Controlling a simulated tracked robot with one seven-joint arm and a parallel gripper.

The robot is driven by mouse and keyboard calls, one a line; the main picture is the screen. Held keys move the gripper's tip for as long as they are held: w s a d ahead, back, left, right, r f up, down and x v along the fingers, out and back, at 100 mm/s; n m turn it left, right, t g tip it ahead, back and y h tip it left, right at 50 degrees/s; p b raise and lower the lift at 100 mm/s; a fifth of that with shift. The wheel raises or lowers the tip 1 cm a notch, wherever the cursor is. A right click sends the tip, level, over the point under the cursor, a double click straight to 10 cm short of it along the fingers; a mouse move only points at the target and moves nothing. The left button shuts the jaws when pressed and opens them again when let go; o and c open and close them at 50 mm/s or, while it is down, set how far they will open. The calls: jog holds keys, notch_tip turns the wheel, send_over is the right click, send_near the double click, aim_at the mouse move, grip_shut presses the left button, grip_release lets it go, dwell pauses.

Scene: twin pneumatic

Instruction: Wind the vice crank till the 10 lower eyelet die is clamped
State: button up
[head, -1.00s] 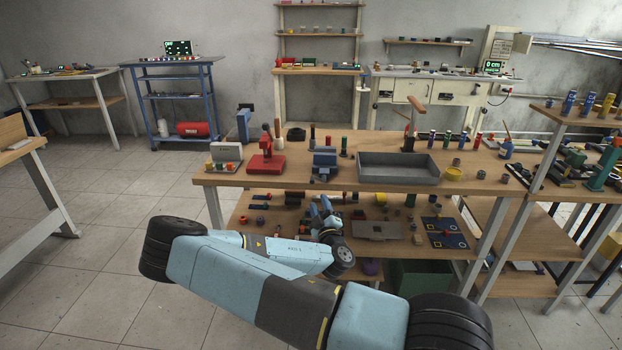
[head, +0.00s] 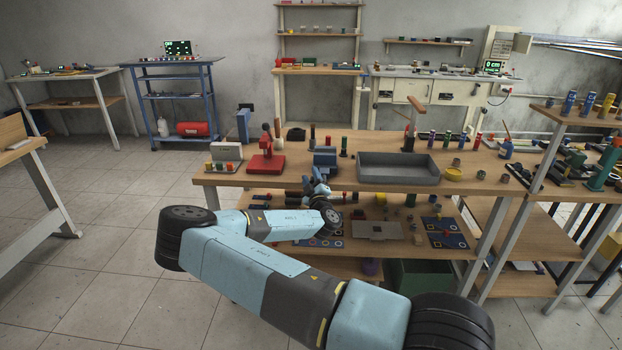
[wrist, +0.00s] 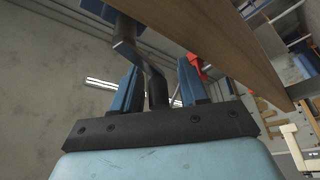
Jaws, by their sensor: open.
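The blue vice (head: 325,157) stands at the front edge of the wooden bench, left of the grey tray. My gripper (head: 317,186) is just below and in front of it, at the bench edge. In the wrist view, my gripper (wrist: 158,88) is open, with its two blue fingers apart. The dark crank handle (wrist: 157,92) hangs between the fingers, with a gap on the right; contact on the left cannot be told. The grey crank arm (wrist: 127,48) leads up toward the vice. I cannot make out the 10 lower eyelet die.
The bench top (head: 245,182) overhangs close beside my gripper. A grey tray (head: 398,170) is right of the vice and a red press (head: 266,160) left of it. The lower shelf (head: 282,238) holds several small parts and a grey plate (head: 377,230).

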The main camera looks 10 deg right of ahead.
jog(key=shift+w, duration=0.1)
jog(key=shift+c, duration=0.2)
grip_shut()
jog(key=shift+s+d+r+m+t+h, duration=0.15)
jog(key=shift+r+m+h, duration=0.15)
jog(key=shift+m, duration=0.55)
jog(key=shift+d+r+m+t+h, duration=0.15)
jog(key=shift+m+h, duration=0.3)
jog(key=shift+m, duration=0.45)
jog(key=shift+s+d+r+m+t+h, duration=0.1)
jog(key=shift+d+r+m+h, duration=0.2)
jog(key=shift+m, duration=0.55)
jog(key=shift+a, duration=0.1)
jog(key=shift+o, duration=0.2)
grip_release()
jog(key=v, duration=1.3)
jog(key=shift+s+a+f, duration=0.15)
jog(key=shift+s+f, duration=0.1)
